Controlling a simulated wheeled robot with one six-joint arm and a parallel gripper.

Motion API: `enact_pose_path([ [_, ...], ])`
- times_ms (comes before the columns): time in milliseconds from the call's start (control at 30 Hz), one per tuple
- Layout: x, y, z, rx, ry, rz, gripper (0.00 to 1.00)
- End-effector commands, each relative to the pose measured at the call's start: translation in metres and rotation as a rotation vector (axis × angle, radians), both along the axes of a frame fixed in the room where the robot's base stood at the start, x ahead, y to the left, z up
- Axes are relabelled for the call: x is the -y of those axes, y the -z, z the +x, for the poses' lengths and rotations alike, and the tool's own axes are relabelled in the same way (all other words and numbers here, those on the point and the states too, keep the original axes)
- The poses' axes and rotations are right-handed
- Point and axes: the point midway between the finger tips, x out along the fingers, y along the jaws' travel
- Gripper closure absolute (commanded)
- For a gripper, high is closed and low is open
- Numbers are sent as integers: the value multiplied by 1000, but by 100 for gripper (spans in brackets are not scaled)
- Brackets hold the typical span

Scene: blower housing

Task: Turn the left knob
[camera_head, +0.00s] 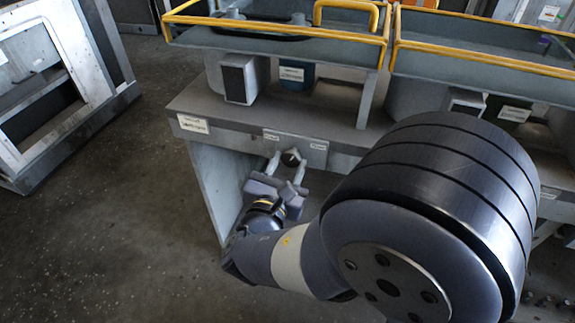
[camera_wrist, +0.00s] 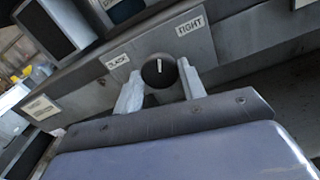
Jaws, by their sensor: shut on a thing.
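A round black knob (camera_wrist: 159,71) with a white pointer line sits on a grey plate (camera_wrist: 205,36) in the wrist view. The line points nearly straight up in that picture, between a label at its left and one at its right. My gripper (camera_wrist: 160,84) is shut on the knob, one pale finger on each side. In the head view the knob (camera_head: 291,157) is small and dark, on the front edge of the workbench, between the fingertips of my gripper (camera_head: 289,163). No second knob can be made out; my arm covers much of the bench front to the right.
The grey workbench (camera_head: 228,117) carries dark boxes under trays with yellow rails (camera_head: 280,32). A pale side panel (camera_head: 213,180) stands below its left end. A metal frame (camera_head: 72,85) stands at the far left. The floor between is clear.

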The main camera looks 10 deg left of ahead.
Motion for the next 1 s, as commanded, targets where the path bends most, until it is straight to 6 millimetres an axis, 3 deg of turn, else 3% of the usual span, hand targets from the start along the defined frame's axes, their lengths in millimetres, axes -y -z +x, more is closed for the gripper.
enact_pose_path([
  [367,0,3,0,9,0,104,84],
  [1000,0,7,0,54,-1,670,84],
])
